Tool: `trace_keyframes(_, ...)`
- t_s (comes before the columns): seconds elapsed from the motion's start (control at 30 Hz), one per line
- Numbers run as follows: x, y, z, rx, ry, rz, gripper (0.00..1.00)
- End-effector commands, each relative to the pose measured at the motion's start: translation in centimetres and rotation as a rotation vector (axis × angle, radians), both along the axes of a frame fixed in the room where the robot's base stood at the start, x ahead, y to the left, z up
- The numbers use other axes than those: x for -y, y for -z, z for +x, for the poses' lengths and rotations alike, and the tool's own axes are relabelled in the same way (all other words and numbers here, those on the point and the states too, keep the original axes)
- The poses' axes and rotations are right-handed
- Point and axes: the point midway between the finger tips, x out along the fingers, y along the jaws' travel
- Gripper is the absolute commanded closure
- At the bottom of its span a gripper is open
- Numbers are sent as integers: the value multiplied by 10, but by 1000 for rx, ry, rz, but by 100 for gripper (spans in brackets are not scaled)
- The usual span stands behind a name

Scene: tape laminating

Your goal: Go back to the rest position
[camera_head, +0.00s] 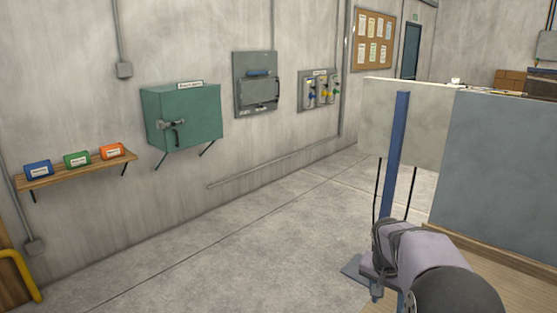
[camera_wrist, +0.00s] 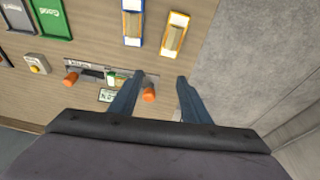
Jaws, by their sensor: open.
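My gripper (camera_wrist: 157,86) is open in the wrist view, its two bluish-grey fingers apart with nothing held between them. It points down over a wooden worktop (camera_wrist: 215,18). The left fingertip is close in the picture to a small device with orange knobs (camera_wrist: 71,78); I cannot tell whether they touch. In the head view my arm is at the lower right, and its fingers cannot be made out clearly.
In the head view, a grey panel (camera_head: 500,175) stands at right, and the concrete floor (camera_head: 215,235) is clear.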

Motion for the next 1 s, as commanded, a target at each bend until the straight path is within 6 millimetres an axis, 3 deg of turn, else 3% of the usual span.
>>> trace_keyframes(0.1,-41,4,-44,-60,-158,32,57)
trace_keyframes(0.3,-97,21,-127,-154,-421,86,57)
trace_keyframes(0.5,-132,38,-202,-219,-623,129,57)
trace_keyframes(0.6,-141,45,-227,-240,-689,141,57)
trace_keyframes(0.8,-148,51,-250,-257,-747,154,57)
trace_keyframes(1.0,-149,56,-252,-260,-752,155,57)
